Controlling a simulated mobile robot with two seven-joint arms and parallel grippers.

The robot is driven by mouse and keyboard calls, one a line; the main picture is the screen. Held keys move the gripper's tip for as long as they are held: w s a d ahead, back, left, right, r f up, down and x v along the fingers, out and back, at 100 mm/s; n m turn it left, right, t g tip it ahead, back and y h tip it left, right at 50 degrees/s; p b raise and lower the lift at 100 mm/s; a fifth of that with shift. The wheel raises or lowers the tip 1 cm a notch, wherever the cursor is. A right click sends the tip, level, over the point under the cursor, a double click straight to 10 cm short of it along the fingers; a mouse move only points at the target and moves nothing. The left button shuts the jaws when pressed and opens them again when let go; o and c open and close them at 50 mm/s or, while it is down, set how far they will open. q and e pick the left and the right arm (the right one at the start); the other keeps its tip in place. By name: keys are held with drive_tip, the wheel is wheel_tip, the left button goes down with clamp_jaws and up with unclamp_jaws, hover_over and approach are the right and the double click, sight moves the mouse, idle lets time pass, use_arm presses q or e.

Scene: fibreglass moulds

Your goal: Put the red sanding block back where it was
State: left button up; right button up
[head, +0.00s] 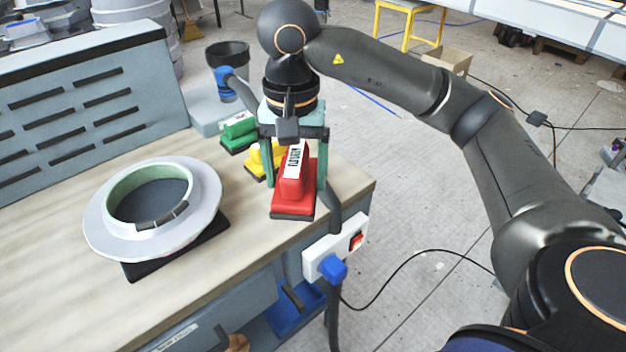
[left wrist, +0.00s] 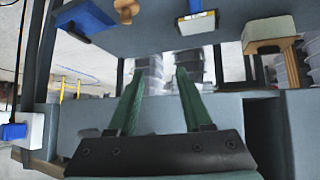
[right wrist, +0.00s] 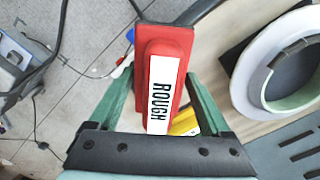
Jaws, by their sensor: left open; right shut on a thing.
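The red sanding block (head: 289,203), with a white label reading ROUGH, is between the fingers of my right gripper (head: 297,182). It is over the bench top near the right front edge; I cannot tell whether it touches the wood. In the right wrist view the red block (right wrist: 165,45) sits between both green fingers, with the gripper (right wrist: 162,85) shut on it. A yellow block (head: 256,160) and a green block (head: 237,132) stand in a line behind it on the bench, the yellow one partly hidden. My left gripper (left wrist: 161,80) is open and empty, away from the block.
A pale ring mould (head: 98,222) lies on a black pad (head: 140,270) left of the blocks. A slotted grey panel (head: 80,110) stands at the back. A white power strip (head: 322,250) with a blue plug is on the bench's front side. Bare wood lies between mould and blocks.

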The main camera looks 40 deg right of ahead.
drive_tip(key=w+d+f, duration=0.6)
drive_tip(key=w+f, duration=0.1)
drive_tip(key=shift+w+d+p, duration=0.2)
drive_tip(key=shift+w+p, duration=0.05)
drive_tip(key=shift+p, duration=0.1)
drive_tip(key=shift+w+d+f, duration=0.2)
drive_tip(key=shift+f, duration=0.2)
drive_tip(key=shift+w+d+f, duration=0.15)
drive_tip(key=shift+w+f, duration=0.05)
drive_tip(key=shift+f, duration=1.75)
drive_tip(key=shift+f, duration=0.2)
drive_tip(key=o, duration=1.3)
drive_tip(key=shift+c, duration=0.2)
